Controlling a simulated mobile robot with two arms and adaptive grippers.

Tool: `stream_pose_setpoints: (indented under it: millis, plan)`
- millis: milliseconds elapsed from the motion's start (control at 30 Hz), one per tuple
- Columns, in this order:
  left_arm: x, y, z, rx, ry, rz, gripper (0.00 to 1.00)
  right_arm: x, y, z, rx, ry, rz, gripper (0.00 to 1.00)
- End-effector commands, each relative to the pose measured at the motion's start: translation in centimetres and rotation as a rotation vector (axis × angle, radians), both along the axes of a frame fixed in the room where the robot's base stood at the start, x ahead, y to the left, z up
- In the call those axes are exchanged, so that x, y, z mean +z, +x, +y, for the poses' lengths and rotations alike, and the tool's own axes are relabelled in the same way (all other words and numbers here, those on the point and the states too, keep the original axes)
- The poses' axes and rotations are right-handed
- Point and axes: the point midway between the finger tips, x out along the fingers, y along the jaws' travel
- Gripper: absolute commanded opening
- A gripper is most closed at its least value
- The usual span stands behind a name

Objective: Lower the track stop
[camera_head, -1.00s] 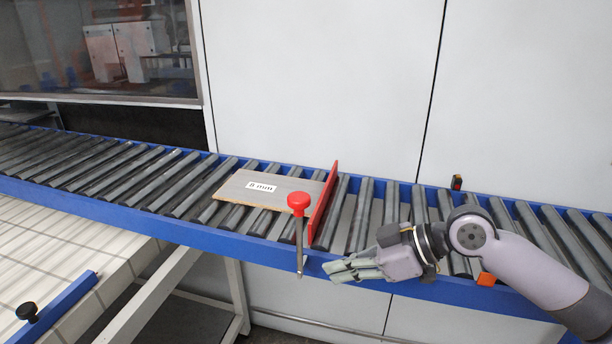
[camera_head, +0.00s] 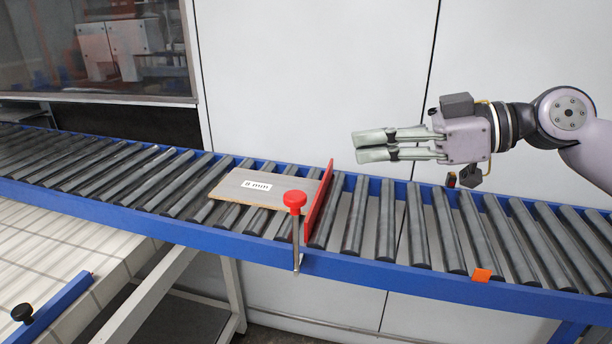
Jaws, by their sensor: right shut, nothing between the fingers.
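The track stop is a red plate (camera_head: 319,203) standing upright across the roller track (camera_head: 385,215). A red knob (camera_head: 295,199) on a thin metal rod (camera_head: 297,243) is at the track's front edge, just left of the plate. A wooden board (camera_head: 232,190) with an "8 mm" label lies on the rollers, its right end at the red plate. My right gripper (camera_head: 356,146) is shut and empty. It points left, in the air above the far side of the track, right of the plate and higher in the picture. My left gripper is not in view.
A light slatted table (camera_head: 60,260) with a blue bar and black knob (camera_head: 24,313) is at lower left. A white wall panel (camera_head: 310,80) stands behind.

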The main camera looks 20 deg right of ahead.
Motion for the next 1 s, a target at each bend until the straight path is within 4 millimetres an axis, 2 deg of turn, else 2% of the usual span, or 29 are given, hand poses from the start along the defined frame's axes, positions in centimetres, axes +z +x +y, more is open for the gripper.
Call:
stream_pose_setpoints:
  millis: [267, 433, 700, 800, 1000]
  plan:
    - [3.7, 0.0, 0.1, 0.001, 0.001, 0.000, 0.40, 0.2, 1.2, 1.9, 0.006, 0.002, 0.002, 0.00]
    - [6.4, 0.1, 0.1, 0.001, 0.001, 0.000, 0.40, -0.3, 2.6, 4.2, 0.008, 0.005, -0.002, 0.00]
    - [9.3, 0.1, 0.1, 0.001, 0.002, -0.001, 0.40, -1.9, 5.5, 8.3, 0.007, 0.003, -0.002, 0.00]
    - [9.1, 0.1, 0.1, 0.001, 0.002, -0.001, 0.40, -4.4, 5.5, 7.8, 0.000, -0.002, 0.006, 0.00]
    - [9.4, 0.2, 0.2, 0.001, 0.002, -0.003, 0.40, -6.3, 5.5, 7.7, 0.000, 0.000, 0.003, 0.00]
